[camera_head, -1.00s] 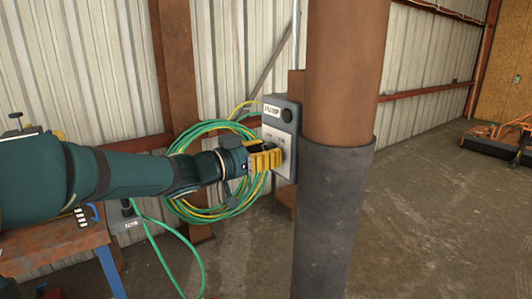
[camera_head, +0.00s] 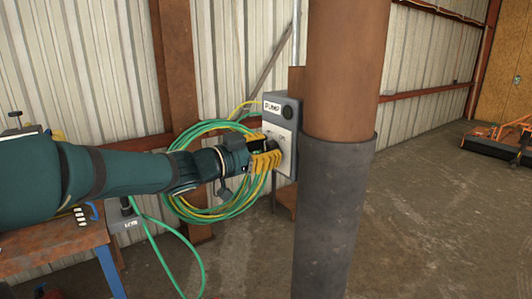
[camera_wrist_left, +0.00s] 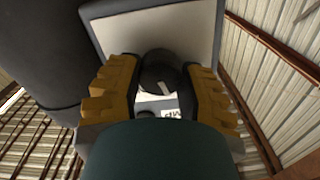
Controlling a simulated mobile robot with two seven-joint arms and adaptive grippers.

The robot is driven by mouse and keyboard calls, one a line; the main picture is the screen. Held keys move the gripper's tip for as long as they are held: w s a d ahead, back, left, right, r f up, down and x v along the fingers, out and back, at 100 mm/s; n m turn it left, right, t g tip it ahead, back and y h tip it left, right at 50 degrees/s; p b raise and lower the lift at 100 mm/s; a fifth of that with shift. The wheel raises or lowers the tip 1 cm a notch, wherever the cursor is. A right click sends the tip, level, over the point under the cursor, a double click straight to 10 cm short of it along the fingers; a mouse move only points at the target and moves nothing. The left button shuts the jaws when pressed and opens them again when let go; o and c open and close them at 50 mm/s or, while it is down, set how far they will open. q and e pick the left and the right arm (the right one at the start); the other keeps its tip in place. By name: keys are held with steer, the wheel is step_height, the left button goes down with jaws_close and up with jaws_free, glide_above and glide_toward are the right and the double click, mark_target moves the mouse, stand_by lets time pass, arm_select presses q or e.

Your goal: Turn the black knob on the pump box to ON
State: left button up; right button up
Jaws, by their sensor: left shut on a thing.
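In the left wrist view the fingers close from both sides on the black knob (camera_wrist_left: 158,68), in front of the pale plate (camera_wrist_left: 190,35). In the head view the fingers mostly hide the knob. I cannot read its setting. My right gripper is not in view.
A thick brown post (camera_head: 345,75) with a dark sleeve (camera_head: 335,215) stands close to the right of the box. A green and yellow hose coil (camera_head: 183,205) hangs behind my left arm. A rusty-topped table (camera_head: 50,247) is at lower left.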

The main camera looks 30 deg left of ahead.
arm_select(q)
steer(key=m+b, duration=0.2)
steer(key=m, duration=0.3)
steer(key=shift+m, duration=0.3)
steer(key=m+b, duration=0.1)
steer(key=m, duration=0.2)
steer(key=shift+d+b, duration=0.1)
steer(key=shift+b, duration=0.25)
steer(key=shift+m, duration=0.7)
steer(key=o, duration=1.2)
steer(key=v, duration=1.2)
steer(key=shift+f, duration=0.1)
